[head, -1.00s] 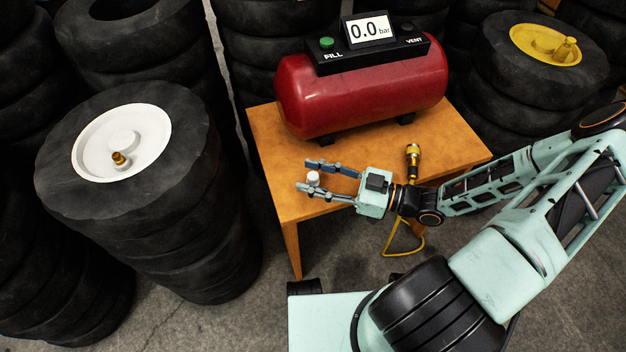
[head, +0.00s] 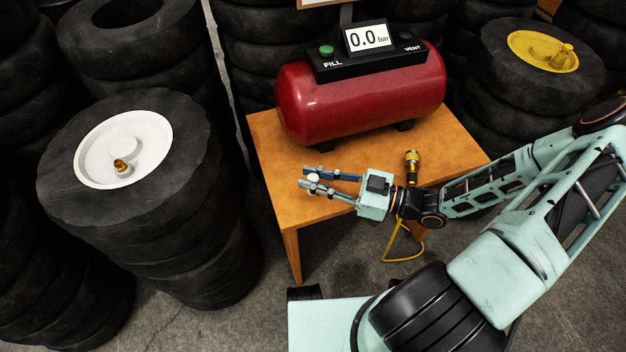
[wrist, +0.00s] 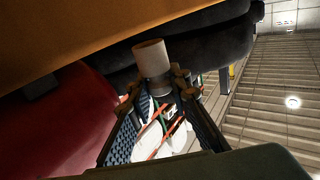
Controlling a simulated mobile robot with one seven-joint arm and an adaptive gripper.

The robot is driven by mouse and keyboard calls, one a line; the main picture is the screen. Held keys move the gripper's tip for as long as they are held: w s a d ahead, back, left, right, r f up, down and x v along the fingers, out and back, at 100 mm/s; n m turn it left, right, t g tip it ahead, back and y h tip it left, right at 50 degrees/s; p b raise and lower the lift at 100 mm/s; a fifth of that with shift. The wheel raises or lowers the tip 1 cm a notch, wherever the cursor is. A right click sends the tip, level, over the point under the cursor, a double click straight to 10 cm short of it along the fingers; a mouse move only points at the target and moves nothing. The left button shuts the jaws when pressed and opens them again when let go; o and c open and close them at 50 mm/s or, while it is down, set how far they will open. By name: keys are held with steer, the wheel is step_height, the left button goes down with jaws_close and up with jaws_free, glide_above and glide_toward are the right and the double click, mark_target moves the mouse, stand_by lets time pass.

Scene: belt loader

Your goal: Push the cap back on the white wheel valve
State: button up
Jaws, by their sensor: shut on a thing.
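The small white cap (head: 313,178) is held between the fingertips of my gripper (head: 308,179) above the left end of the wooden table. In the wrist view the cap (wrist: 152,58) sticks out beyond the fingertips (wrist: 158,88) as a pale cylinder. The white wheel (head: 95,150) lies flat on top of the left tire stack. Its brass valve (head: 121,166) stands bare, near the hub. My gripper is well to the right of this valve, with a gap between the wheel and the table.
A red compressor tank (head: 365,95) stands on the wooden table (head: 280,190), its display (head: 368,36) reading 0.0 bar. A brass hose fitting (head: 412,165) stands beside my wrist, with a yellow hose (head: 393,240) below. A yellow wheel (head: 543,50) lies on the right stack.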

steer(key=s+d+r+p, duration=0.4)
steer(key=s+d+r, duration=0.3)
steer(key=s+r, duration=0.4)
steer(key=shift+s+d, duration=0.35)
steer(key=shift+d, duration=0.05)
steer(key=shift+o, duration=0.5)
jaws_close()
